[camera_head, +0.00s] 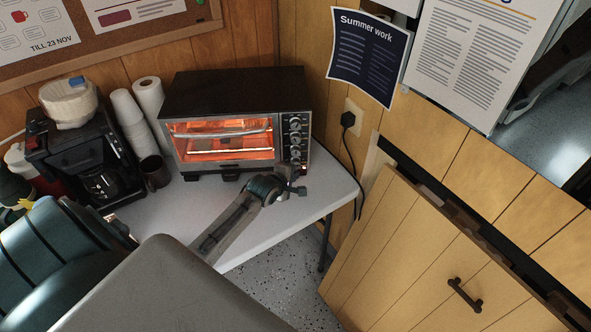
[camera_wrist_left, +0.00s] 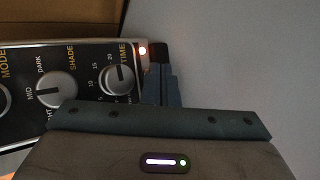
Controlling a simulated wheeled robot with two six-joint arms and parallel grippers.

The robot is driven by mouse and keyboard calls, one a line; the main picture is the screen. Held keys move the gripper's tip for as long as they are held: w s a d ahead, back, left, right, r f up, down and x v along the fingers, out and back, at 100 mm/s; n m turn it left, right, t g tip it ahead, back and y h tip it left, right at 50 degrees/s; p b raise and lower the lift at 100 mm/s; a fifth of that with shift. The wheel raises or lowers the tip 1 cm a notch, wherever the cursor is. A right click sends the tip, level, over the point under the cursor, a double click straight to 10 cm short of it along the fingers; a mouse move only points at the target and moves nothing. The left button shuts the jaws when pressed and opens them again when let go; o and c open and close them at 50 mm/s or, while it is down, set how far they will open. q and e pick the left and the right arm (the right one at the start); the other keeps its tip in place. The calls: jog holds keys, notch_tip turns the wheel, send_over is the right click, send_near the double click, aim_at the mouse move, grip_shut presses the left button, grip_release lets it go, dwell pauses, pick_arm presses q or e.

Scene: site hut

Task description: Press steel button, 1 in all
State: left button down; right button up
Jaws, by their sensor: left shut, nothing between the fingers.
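The toaster oven (camera_head: 235,95) stands on the white table with its inside glowing orange. Its control panel (camera_head: 296,138) is on the right of its front, with a column of knobs. My left gripper (camera_head: 297,178) is at the lower end of this panel, its fingers shut and empty. My right gripper is not in view.
A coffee maker (camera_head: 85,150), stacked paper cups (camera_head: 130,115) and a dark mug (camera_head: 155,172) stand left of the oven. The white table (camera_head: 170,215) is clear in front. A plug and cable (camera_head: 348,120) hang on the wall at right, near a wooden door (camera_head: 430,265).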

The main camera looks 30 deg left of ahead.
pick_arm(q)
jog(key=shift+s+d+r+p, duration=0.1)
jog(key=shift+s+d+p, duration=0.2)
jog(key=shift+s+p, duration=0.15)
jog(key=shift+d, duration=0.1)
jog(key=shift+s+d+p, duration=0.35)
jog(key=shift+s+p, duration=0.15)
jog(key=shift+p, duration=0.15)
jog(key=s+d+p, duration=0.2)
jog(key=shift+s+r, duration=0.1)
jog(key=shift+s, duration=0.2)
jog(key=shift+s+d+p, duration=0.15)
jog(key=shift+p, duration=0.15)
jog(key=shift+f, duration=0.2)
